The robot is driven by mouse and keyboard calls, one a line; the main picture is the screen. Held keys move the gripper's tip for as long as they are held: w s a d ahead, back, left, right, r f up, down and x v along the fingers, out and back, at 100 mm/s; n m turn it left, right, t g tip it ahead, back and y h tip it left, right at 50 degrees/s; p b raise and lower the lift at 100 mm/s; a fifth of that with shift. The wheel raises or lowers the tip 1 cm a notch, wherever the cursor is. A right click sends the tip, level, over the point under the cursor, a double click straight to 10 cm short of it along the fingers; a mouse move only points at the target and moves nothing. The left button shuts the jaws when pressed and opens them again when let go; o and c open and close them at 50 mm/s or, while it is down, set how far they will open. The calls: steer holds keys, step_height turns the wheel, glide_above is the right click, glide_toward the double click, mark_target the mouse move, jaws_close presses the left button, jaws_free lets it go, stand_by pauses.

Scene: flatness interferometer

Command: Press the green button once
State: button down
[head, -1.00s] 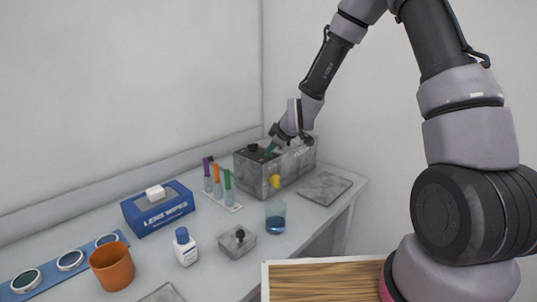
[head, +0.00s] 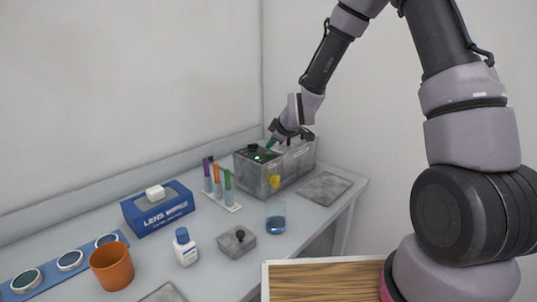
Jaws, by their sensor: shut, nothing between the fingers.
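The grey interferometer box (head: 258,180) stands at the back right of the bench. On its top a small spot glows bright green (head: 258,158); whether this is the button itself or a lamp is too small to tell. A black knob (head: 253,147) sits just behind it. My gripper (head: 269,149) points down over the box top, its tip just right of the green spot. The fingers are shut with nothing held. Contact between the tip and the box cannot be made out.
A tube rack (head: 222,195), a blue lens wipes box (head: 158,209), a white bottle (head: 185,246), an orange cup (head: 111,267), a small grey block with a black knob (head: 237,242) and a glass with blue liquid (head: 275,219) stand nearby. A flat grey plate (head: 325,186) lies right of the box.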

mark_target(271, 157)
steer(key=shift+r, duration=2.5)
